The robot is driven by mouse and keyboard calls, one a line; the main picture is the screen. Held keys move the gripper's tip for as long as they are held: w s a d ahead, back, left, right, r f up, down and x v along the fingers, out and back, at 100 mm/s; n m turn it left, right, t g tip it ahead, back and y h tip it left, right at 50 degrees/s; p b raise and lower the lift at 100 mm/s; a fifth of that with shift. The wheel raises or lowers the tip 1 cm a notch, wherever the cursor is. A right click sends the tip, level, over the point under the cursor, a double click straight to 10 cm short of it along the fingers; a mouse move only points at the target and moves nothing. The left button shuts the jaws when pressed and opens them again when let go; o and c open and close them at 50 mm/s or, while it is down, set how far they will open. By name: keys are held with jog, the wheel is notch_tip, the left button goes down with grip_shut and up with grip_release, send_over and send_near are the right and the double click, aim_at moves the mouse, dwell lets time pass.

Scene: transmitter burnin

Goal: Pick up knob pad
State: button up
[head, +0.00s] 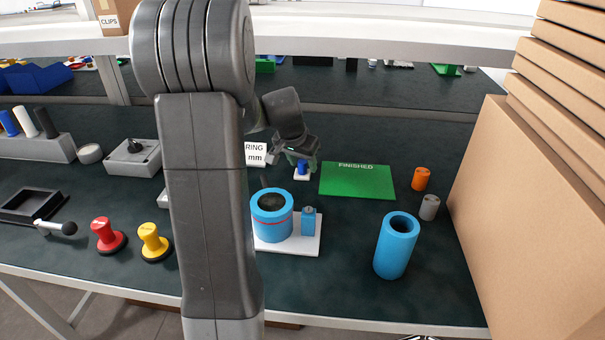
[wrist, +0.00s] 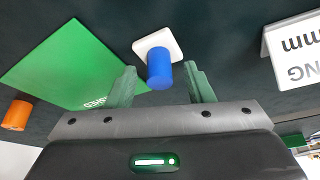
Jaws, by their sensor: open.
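A small white square pad with a blue cylindrical knob, which I take as the knob pad, lies on the dark table left of the green mat. In the head view, its white base (head: 301,177) shows just below my gripper (head: 302,160), which partly hides the knob. In the wrist view, the blue knob (wrist: 159,70) stands between the two green fingers of my gripper (wrist: 160,82), with a gap on each side. The white base (wrist: 154,42) shows beyond the knob. My gripper is open and holds nothing.
The green FINISHED mat (head: 357,181) is empty. An orange cylinder (head: 421,179), a grey cylinder (head: 429,208) and a tall blue tube (head: 396,246) stand to the right. A white RING sign (head: 256,153) stands close left. Cardboard boxes (head: 535,190) block the right side.

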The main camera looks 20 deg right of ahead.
aim_at(303, 162)
jog(key=shift+f, duration=0.1)
jog(key=shift+c, duration=0.5)
grip_shut()
notch_tip(303, 162, up, 10)
jog(key=shift+p, duration=1.1)
jog(key=c, duration=0.8)
grip_release()
jog(key=shift+c, duration=0.4)
